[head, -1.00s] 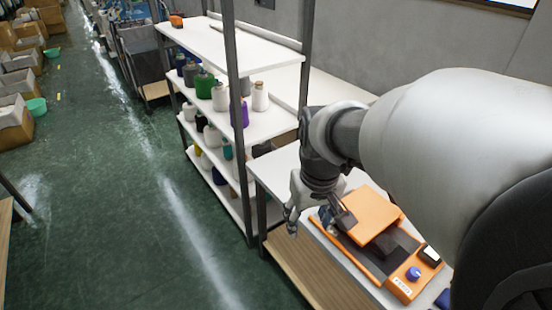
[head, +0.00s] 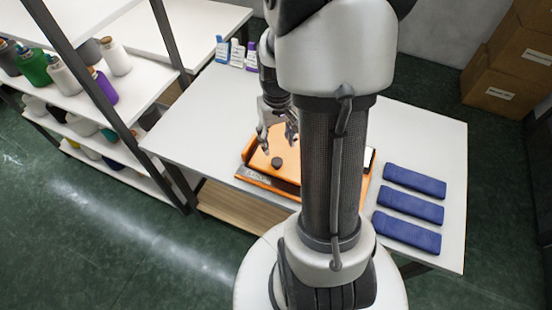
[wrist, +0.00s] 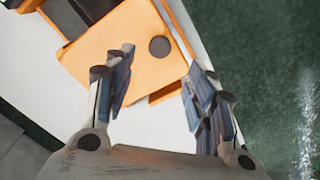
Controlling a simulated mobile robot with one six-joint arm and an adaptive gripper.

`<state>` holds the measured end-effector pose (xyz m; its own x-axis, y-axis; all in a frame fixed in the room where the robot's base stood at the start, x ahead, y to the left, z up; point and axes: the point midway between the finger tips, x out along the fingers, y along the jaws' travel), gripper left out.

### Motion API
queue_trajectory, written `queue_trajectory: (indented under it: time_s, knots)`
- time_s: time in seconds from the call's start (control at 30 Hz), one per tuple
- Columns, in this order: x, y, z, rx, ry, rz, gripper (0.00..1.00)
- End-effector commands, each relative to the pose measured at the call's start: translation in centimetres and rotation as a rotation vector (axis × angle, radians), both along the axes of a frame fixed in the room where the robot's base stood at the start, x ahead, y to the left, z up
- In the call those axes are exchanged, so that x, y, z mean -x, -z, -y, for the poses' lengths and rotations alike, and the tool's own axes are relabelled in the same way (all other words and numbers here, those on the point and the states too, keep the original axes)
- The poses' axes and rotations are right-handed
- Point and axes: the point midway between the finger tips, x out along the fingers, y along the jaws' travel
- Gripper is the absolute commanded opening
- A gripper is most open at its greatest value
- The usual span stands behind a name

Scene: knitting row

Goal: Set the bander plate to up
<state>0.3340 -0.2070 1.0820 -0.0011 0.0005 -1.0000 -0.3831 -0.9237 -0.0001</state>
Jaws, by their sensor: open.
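The bander (head: 252,177) is an orange machine on the white table, partly hidden behind my arm. Its orange plate (head: 262,158) carries a dark round knob (head: 277,163). In the wrist view the plate (wrist: 120,55) lies beyond my fingertips, with the knob (wrist: 160,47) near its edge between the finger lines. I cannot tell the plate's tilt for sure. My gripper (head: 278,142) is open and empty above the plate, pointing down. In the wrist view my gripper (wrist: 161,62) shows its two fingers spread, with nothing between them.
Three folded blue cloths (head: 410,206) lie at the table's right. Small bottles (head: 236,52) stand at the back. A shelf of yarn cones (head: 65,80) stands left, and cardboard boxes (head: 508,70) at the far right. The white tabletop (head: 200,120) left of the bander is clear.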

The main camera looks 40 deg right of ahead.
Motion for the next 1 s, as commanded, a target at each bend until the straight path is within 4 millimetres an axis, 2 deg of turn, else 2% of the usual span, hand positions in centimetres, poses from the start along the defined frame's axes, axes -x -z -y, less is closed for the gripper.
queue_trajectory:
  time_s: [0.03,0.2,0.4,0.6,0.9,1.0]
  knots:
    - [0.1,1.5,-0.1,-0.003,0.0,-0.004,0.51]
    - [0.1,5.1,-0.1,-0.003,0.0,-0.004,0.51]
    - [0.1,8.3,-0.1,-0.002,0.0,-0.002,0.51]
    - [0.0,9.7,0.0,0.0,0.0,0.0,0.51]
    - [0.0,9.8,0.0,0.0,0.0,0.001,0.51]
    - [0.0,9.8,0.0,0.0,0.0,0.001,0.44]
